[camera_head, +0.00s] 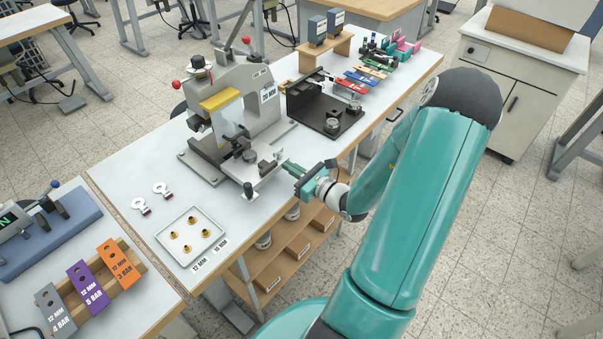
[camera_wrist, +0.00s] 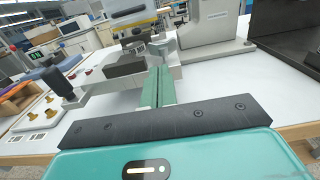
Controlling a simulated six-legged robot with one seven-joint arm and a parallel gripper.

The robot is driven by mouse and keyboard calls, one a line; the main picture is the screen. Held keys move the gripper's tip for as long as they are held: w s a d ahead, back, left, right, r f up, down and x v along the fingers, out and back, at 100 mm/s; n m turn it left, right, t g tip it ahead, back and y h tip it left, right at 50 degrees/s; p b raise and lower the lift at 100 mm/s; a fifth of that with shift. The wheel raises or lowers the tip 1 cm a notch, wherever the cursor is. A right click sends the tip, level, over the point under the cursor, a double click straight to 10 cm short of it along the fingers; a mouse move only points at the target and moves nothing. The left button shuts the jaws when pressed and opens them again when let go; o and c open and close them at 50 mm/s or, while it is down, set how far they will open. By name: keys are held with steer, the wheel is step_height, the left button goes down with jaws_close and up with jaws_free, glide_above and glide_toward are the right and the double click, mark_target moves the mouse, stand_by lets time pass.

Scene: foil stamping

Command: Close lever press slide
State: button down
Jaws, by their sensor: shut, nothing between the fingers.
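The grey lever press (camera_head: 236,125) stands on the white workbench with a yellow bar on its front and red-knobbed levers. Its slide (camera_head: 250,165) sticks out at the front of the base, with dark clamp parts on it and a knobbed post (camera_head: 249,190) at its front corner. The slide also shows in the wrist view (camera_wrist: 110,84), with the dark post (camera_wrist: 62,85) at left. My gripper (camera_head: 287,166) is at the slide's right front side, its green fingers (camera_wrist: 157,88) shut together and empty. The fingertips point at the slide area; whether they touch it I cannot tell.
A white tray (camera_head: 165,240) with several brass pieces lies at the left front of the bench, near two small key-like tags (camera_head: 149,199). A black fixture (camera_head: 320,112) stands right of the press. Coloured tags (camera_head: 354,84) and a wooden stand (camera_head: 325,52) lie beyond.

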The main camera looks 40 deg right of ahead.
mark_target(252, 144)
steer(key=shift+w, duration=0.15)
steer(key=w, duration=0.5)
steer(key=w+a, duration=0.1)
steer(key=w, duration=0.3)
steer(key=w+a, duration=0.1)
steer(key=w, duration=0.4)
steer(key=shift+w+a, duration=0.15)
steer(key=shift+w, duration=0.15)
steer(key=shift+w+r, duration=0.15)
steer(key=shift+w, duration=0.2)
steer(key=shift+w+a, duration=0.1)
steer(key=shift+w, duration=0.05)
